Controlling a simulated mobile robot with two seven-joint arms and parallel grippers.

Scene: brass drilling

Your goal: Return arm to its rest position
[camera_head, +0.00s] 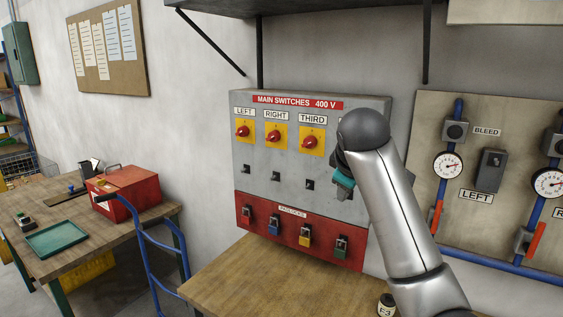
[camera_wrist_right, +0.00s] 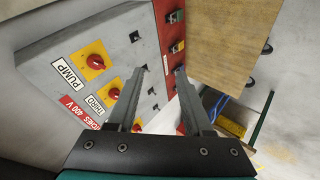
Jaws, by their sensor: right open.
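My right arm (camera_head: 395,215) rises from the lower right in the head view, in front of the right part of the main switch panel (camera_head: 255,178). Its wrist is bent toward the panel, and a teal part of the wrist shows beside the arm; the fingers are hidden there. In the wrist view my right gripper (camera_wrist_right: 160,72) is open, with nothing between its two fingers. The panel's grey face and red padlock strip lie beyond the fingers. I cannot tell the exact gap to the panel. My left gripper is not in view.
A gauge board (camera_head: 480,215) is at the right. At the left, a table carries a red toolbox (camera_head: 125,193) and green tray (camera_head: 58,238); a blue rail (camera_head: 155,265) stands before it.

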